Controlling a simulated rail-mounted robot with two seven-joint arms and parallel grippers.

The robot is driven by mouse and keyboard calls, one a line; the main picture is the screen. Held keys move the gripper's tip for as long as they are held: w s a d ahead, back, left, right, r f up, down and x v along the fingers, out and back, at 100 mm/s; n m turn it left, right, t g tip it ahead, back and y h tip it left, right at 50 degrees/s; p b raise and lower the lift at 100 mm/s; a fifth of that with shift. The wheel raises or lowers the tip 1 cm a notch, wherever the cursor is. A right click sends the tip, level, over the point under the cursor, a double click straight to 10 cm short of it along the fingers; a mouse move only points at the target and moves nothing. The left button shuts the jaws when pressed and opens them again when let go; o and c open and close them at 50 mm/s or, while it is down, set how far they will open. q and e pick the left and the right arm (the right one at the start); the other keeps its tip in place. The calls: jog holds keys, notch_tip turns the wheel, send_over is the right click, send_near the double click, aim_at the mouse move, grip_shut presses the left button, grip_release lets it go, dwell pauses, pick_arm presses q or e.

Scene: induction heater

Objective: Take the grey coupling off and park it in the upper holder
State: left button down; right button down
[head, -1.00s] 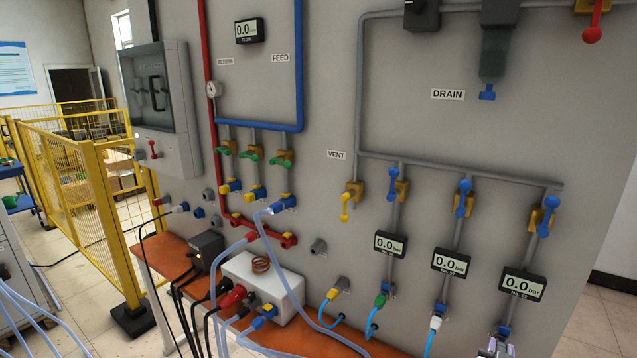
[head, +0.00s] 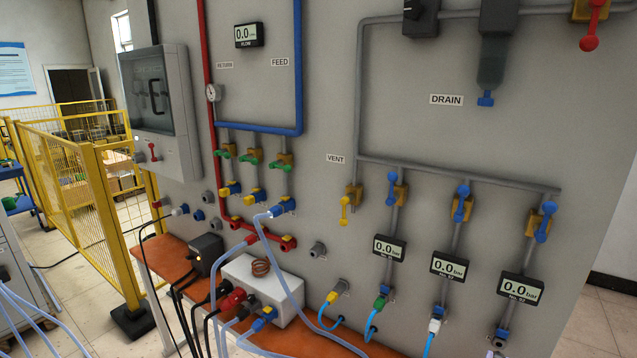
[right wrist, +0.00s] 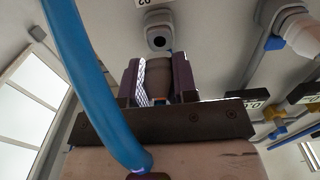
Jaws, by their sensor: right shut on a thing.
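My right gripper (right wrist: 160,82) is shut on the grey coupling (right wrist: 161,70) in the right wrist view. A blue hose (right wrist: 90,75) runs past on the left side of that view. The coupling is off the wall; an open round port (right wrist: 159,39) shows just beyond it, with a gap between. In the head view the bare outlet (head: 500,338) under the right gauge has no coupling on it. A grey stub fitting (head: 318,249), empty, sits on the wall above another grey fitting (head: 341,285) with a yellow coupling (head: 332,297). Neither gripper shows in the head view.
A green coupling (head: 380,303) and a white coupling (head: 434,325) with blue hoses hang on the left and middle outlets. A white box (head: 265,285) with hoses stands on the orange bench (head: 165,254). A pale hose (head: 296,270) loops down in front of the wall.

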jog(key=shift+p+v, duration=0.4)
jog(key=shift+v, duration=1.05)
